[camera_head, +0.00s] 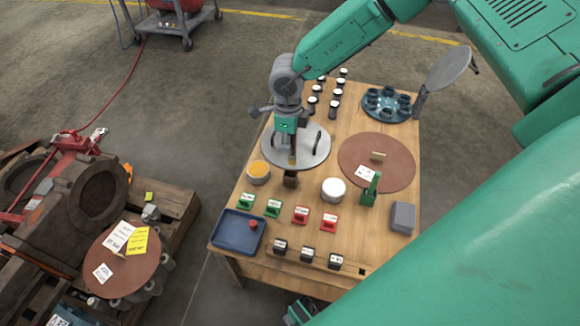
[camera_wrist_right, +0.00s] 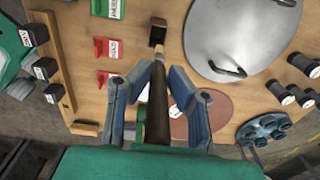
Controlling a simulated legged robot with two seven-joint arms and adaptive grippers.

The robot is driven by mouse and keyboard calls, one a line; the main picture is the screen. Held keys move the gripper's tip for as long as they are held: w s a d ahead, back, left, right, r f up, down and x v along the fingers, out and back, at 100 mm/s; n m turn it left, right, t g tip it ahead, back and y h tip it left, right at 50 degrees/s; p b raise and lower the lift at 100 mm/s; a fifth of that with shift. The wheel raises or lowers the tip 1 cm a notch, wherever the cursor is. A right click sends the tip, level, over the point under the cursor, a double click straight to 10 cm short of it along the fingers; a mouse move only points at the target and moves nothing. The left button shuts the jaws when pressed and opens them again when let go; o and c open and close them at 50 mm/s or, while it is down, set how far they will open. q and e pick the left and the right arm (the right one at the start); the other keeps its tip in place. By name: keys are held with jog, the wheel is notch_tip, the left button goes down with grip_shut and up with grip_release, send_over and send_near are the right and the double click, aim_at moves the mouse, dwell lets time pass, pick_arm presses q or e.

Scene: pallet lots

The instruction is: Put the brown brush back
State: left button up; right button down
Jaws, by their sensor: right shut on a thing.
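My right gripper (camera_head: 291,155) is shut on the brown brush (camera_head: 292,160) and holds it over the near part of the round grey metal disc (camera_head: 312,160). In the right wrist view, the brush (camera_wrist_right: 158,105) runs lengthwise between the two fingers (camera_wrist_right: 155,78), its pale end pointing away from me. A small dark brown block-like holder (camera_head: 290,179) stands just in front of the disc, close to the brush. It also shows in the right wrist view (camera_wrist_right: 187,41), with a dark opening, beside the brush's pale end. I do not see my left gripper.
Near the holder are an orange-filled tub (camera_head: 258,173) and a white round container (camera_head: 333,190). Green and red label stands (camera_head: 301,215) stand in front, beside a blue tray (camera_head: 238,230). A reddish-brown disc (camera_head: 395,160) lies right. Black-and-white jars (camera_head: 335,106) stand at the back.

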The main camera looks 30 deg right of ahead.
notch_tip(320, 180, down, 10)
jog(key=b, duration=0.3)
jog(key=shift+a+r, duration=0.1)
jog(key=shift+r, duration=0.2)
jog(key=c, duration=1.5)
grip_release()
